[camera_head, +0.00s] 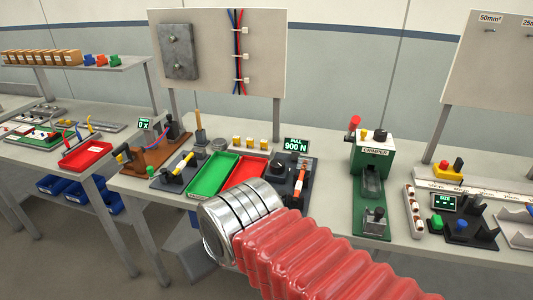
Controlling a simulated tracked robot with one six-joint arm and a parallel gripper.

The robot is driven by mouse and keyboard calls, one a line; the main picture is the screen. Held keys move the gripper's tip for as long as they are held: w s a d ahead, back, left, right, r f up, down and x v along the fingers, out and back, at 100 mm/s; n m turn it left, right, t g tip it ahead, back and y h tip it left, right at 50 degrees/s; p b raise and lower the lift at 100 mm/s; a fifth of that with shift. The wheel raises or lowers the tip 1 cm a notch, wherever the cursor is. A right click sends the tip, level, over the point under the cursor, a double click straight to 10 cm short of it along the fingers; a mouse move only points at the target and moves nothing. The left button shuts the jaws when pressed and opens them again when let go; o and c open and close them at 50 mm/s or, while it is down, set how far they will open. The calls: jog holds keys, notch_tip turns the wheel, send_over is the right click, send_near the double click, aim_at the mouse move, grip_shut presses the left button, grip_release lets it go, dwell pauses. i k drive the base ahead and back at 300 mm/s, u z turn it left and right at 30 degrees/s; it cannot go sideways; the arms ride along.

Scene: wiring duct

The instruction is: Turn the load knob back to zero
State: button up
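The pull tester's display (296,146) reads "PULL 900 N" and stands at the back of a dark base at the middle of the bench. A round black knob (282,169), which looks like the load knob, sits on that base, left of an upright orange and black part (299,181). The knob's pointer and markings are too small to read. My arm's metal joint and red ribbed sleeve cover the area in front of the tester and hide part of its base. My gripper is not visible, so I cannot tell where it is relative to the knob.
A green tray (214,175) and a red tray (250,173) lie left of the tester. A green crimper (371,160) stands to the right, with bare bench between. A panel with cables (238,50) rises behind.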

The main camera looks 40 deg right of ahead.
aim_at(278, 165)
jog(key=z, duration=0.3)
jog(key=i, duration=1.15)
jog(key=z, duration=0.35)
